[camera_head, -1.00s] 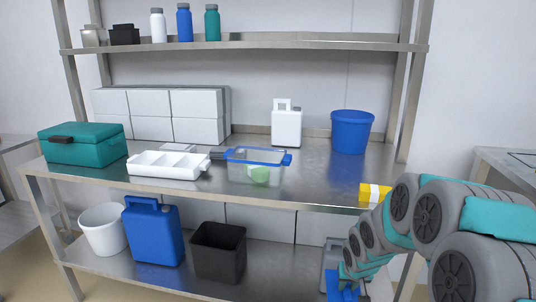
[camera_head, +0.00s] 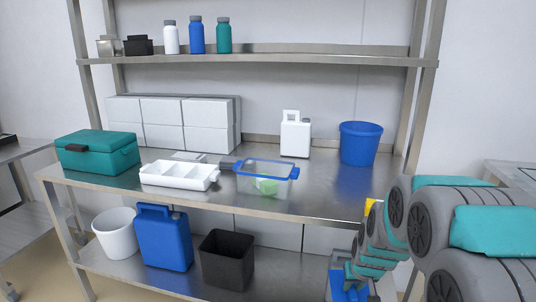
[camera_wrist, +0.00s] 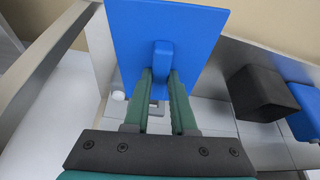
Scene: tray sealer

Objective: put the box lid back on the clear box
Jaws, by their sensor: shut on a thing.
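The clear box (camera_head: 252,186) with a blue rim stands on the steel table, open at the top. A green thing (camera_head: 267,187) lies inside it. My gripper (camera_wrist: 162,78) is shut on the knob of the flat blue box lid (camera_wrist: 130,35) in the wrist view. In the head view the blue lid (camera_head: 343,292) shows low at the bottom, partly hidden by my arm. It is below the tabletop height in the picture, in front and to the right of the clear box, and well apart from it.
A white divided tray (camera_head: 180,176) stands just left of the clear box, and a dark object lies between them. A teal case (camera_head: 97,152), white jug (camera_head: 295,138) and blue bucket (camera_head: 360,143) also stand on the table. A black bin (camera_head: 226,259) stands on the lower shelf.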

